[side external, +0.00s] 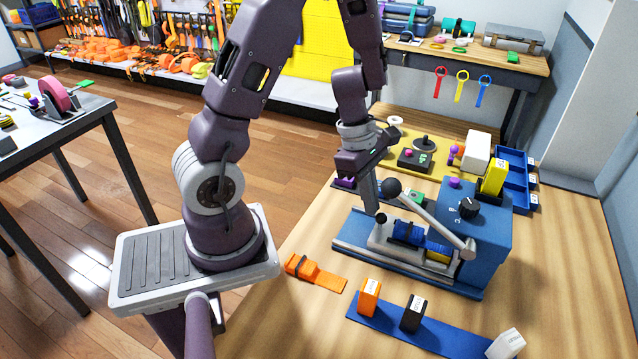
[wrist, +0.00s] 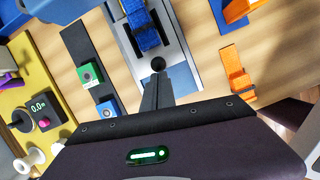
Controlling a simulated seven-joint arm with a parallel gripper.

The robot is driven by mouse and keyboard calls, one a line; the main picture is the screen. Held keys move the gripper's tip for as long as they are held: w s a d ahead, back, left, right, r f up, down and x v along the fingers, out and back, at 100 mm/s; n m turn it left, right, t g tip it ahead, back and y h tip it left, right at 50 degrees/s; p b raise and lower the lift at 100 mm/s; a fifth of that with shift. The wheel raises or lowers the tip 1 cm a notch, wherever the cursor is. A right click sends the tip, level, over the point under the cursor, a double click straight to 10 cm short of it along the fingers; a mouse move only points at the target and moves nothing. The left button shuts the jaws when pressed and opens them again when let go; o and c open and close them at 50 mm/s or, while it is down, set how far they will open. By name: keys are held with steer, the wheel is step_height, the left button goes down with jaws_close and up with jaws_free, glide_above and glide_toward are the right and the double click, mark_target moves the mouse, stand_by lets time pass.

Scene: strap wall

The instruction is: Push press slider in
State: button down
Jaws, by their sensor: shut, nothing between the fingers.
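The press (side external: 478,225) is a blue machine with a dial, a long base and a lever ending in a black ball (side external: 391,187). The press slider (side external: 383,238) seems to be the grey block at the base's left end, with a small black knob (side external: 380,218); the knob also shows in the wrist view (wrist: 158,64). My gripper (side external: 373,209) is shut and empty, pointing down close beside the knob. I cannot tell whether they touch.
A blue strip (side external: 430,332) with orange, black and white blocks is at the front. A dark strip with green and blue pieces (wrist: 90,73) and a yellow mat (side external: 425,143) lie behind.

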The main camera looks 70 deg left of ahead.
steer(key=shift+w+d, duration=0.2)
